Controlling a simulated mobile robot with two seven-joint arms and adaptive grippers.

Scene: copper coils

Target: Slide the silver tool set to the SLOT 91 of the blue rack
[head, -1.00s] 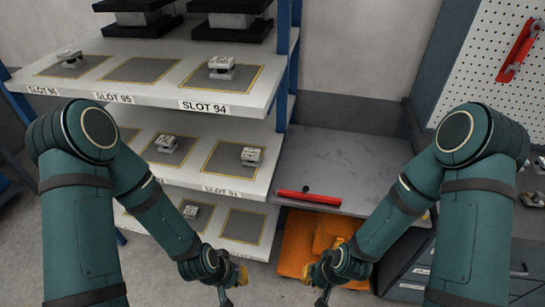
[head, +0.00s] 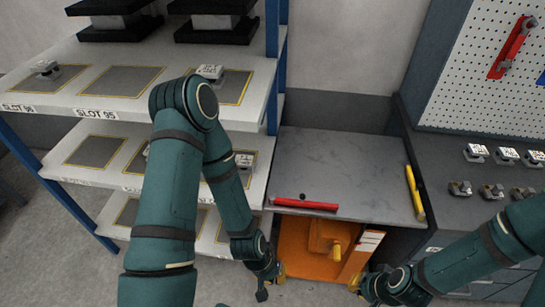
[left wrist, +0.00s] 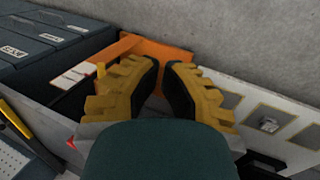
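The blue rack (head: 272,45) stands at left in the head view, with grey marked slots on white shelves. Silver tool sets sit on the top shelf (head: 210,72) and the middle shelf (head: 244,160). More silver tool sets (head: 476,152) stand on the right bench; I cannot tell which one the task names. No SLOT 91 label is readable; my left arm covers part of the rack. My left gripper (head: 271,281) is low in front of the rack; the left wrist view shows its fingers (left wrist: 162,68) apart and empty. My right gripper (head: 360,284) is low before the orange bin, its opening unclear.
A grey table (head: 340,165) between rack and bench holds a red tool (head: 305,204) and a yellow tool (head: 415,190). An orange bin (head: 300,255) is under it. A pegboard (head: 470,80) with a red tool rises at right. Floor shows at lower left.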

